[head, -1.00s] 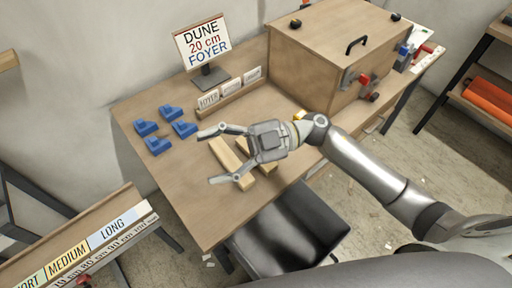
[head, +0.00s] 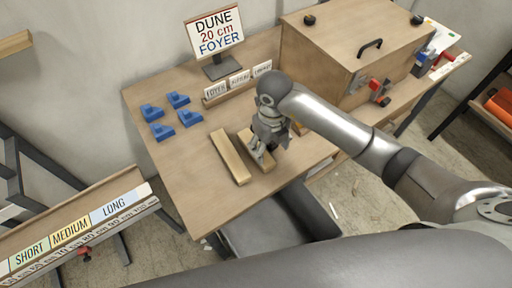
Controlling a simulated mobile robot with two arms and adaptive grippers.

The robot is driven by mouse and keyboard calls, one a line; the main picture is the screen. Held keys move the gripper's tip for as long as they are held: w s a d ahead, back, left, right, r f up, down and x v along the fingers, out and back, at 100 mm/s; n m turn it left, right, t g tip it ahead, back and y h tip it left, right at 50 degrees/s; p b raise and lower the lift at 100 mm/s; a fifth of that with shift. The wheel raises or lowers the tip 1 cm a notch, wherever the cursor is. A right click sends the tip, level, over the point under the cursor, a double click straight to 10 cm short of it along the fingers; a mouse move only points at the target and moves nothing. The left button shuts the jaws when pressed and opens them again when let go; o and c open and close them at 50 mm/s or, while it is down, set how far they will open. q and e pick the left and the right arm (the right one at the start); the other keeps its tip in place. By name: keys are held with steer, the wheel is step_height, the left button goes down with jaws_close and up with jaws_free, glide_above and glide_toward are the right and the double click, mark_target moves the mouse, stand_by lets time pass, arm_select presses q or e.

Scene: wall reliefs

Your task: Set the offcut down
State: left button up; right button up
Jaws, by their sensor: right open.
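Two pale wooden pieces lie side by side on the workbench (head: 190,187). The left wooden piece (head: 229,157) is fully in sight. The right wooden piece (head: 245,141) is partly hidden by my right gripper (head: 262,158). I cannot tell which of them is the offcut. My right gripper points down at the right piece, with its fingers open. I cannot tell whether the fingers touch the piece. My left gripper is not in view.
Several blue blocks (head: 162,131) sit on the bench's left. A sign (head: 215,32) and a row of name cards (head: 238,82) stand behind. A large wooden box (head: 335,55) fills the right. A black chair (head: 270,228) is at the front. A labelled length rack (head: 95,222) is at left.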

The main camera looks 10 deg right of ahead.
mark_target(267, 162)
step_height(267, 162, down, 3)
steer(key=shift+f, duration=0.2)
steer(key=f, duration=0.2)
steer(key=f+p, duration=0.1)
steer(key=f, duration=0.2)
steer(key=shift+s+a, duration=0.2)
steer(key=shift+f, duration=0.2)
steer(key=shift+w, duration=0.1)
steer(key=c, duration=1.2)
steer(key=shift+r, duration=0.1)
steer(key=shift+c, duration=0.2)
